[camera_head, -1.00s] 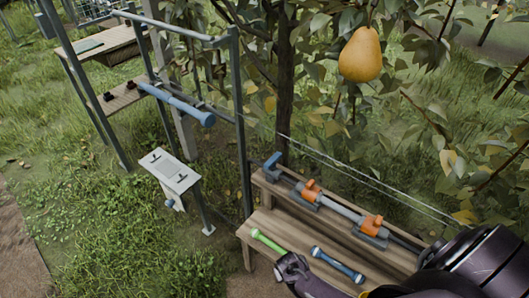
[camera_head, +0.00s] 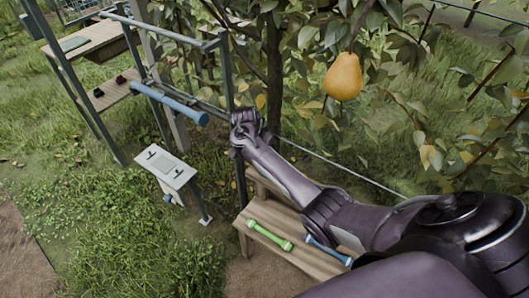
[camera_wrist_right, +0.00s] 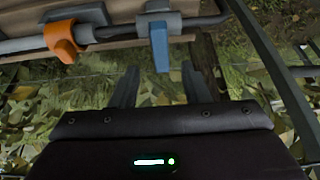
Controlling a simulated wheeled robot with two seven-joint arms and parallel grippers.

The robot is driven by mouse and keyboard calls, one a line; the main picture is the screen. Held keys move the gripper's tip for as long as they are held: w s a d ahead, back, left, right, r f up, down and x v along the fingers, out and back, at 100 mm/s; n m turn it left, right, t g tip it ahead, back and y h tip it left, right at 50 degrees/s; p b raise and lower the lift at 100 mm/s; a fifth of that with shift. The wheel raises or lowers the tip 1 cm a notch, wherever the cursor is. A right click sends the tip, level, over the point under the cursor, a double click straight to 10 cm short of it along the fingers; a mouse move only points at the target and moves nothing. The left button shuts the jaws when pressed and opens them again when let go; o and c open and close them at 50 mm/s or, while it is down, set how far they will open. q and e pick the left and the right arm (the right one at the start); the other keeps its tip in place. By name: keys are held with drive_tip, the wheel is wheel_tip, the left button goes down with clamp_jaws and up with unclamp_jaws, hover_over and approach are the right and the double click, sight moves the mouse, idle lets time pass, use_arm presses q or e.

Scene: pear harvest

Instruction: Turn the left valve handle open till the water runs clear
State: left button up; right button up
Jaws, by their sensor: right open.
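My right gripper (camera_head: 246,126) is raised near the post, above the back of the bench. In the wrist view its two fingers (camera_wrist_right: 160,88) are apart and empty, below the blue pipe end and not touching the handle. No running water is visible. My left gripper is out of view.
A green tool (camera_head: 270,235) and a blue tool (camera_head: 328,250) lie on the wooden bench (camera_head: 270,257). A metal post (camera_head: 239,175) and a white stand (camera_head: 166,168) are to the left. A pear (camera_head: 343,77) hangs from leafy branches above the arm.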

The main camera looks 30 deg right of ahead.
drive_tip(key=x, duration=0.5)
drive_tip(key=shift+w+f, duration=0.1)
clamp_jaws()
